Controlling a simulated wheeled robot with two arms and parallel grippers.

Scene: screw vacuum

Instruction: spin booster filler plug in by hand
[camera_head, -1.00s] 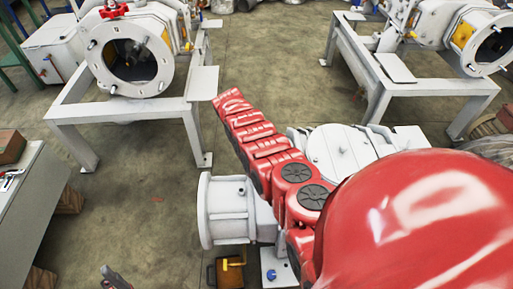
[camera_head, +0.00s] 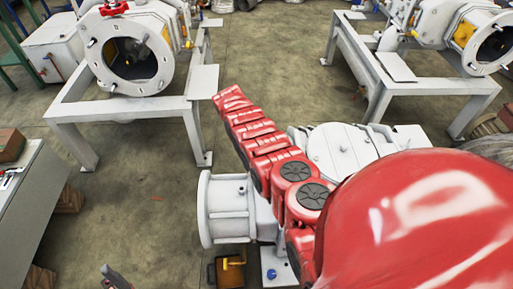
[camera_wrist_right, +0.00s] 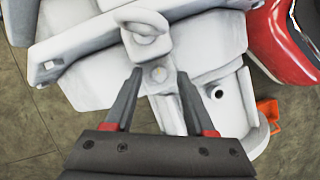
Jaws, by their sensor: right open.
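The white booster machine (camera_head: 225,212) stands on the floor, partly hidden by my red right arm in the head view. In the right wrist view its pale body (camera_wrist_right: 85,75) fills the middle, with a lifting eye (camera_wrist_right: 146,27) at the top. My right gripper (camera_wrist_right: 160,72) is open over it. A small round brassy spot (camera_wrist_right: 158,73) shows between the fingertips; I cannot tell if it is the filler plug. A stub with a dark hole (camera_wrist_right: 218,93) lies to the right. A grey tip (camera_head: 116,277) at the head view's bottom edge may be my left gripper.
A grey bench (camera_head: 30,210) with a brown box (camera_head: 9,145) stands at the left. White machines on frames (camera_head: 75,148) stand behind. An orange part (camera_wrist_right: 269,111) is at the right in the wrist view. Open floor lies between bench and booster.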

